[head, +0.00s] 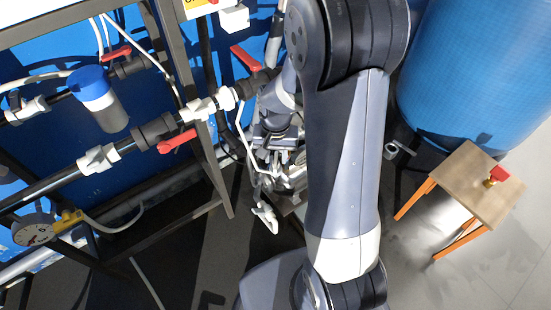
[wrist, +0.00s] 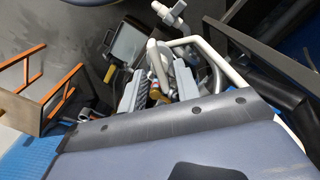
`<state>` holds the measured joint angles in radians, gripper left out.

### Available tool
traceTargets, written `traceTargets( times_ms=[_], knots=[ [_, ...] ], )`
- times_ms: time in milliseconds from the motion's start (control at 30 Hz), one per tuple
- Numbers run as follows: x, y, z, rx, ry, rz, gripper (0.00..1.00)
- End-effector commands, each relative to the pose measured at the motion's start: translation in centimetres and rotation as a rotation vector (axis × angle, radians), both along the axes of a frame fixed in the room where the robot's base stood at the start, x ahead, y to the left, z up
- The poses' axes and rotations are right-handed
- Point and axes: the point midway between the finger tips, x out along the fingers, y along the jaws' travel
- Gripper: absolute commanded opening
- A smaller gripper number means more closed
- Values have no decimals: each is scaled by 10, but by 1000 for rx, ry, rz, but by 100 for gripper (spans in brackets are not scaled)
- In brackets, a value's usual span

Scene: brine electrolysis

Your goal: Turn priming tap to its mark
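I cannot tell which fitting is the priming tap. In the head view, red-handled taps sit on the pipework at upper left (head: 118,52), upper middle (head: 245,58) and lower middle (head: 178,142). My gripper (head: 283,160) is low beside the frame, partly hidden by my arm. In the wrist view, the two grey fingers of my gripper (wrist: 158,90) stand apart. A pale upright part with an orange-yellow piece (wrist: 155,85) shows between or beyond them. Whether the fingers touch it is not clear. No mark can be made out.
A dark pipe frame (head: 200,120) with a blue-capped filter (head: 92,85) and a round gauge (head: 35,230) stands at left. A large blue tank (head: 475,70) is at upper right. A wooden stool (head: 460,182) bears a red-topped brass piece (head: 496,175). Open floor lies at lower right.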

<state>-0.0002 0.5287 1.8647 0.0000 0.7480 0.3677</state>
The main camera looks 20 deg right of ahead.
Motion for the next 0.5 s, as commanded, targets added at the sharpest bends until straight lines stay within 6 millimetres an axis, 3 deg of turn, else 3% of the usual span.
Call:
traceTargets(
  times_ms=[133,433,500],
  knots=[
    [-1,0,-11,0,1,0,31],
    [0,0,-12,0,0,0,31],
    [0,0,-12,0,0,0,25]
  ],
)
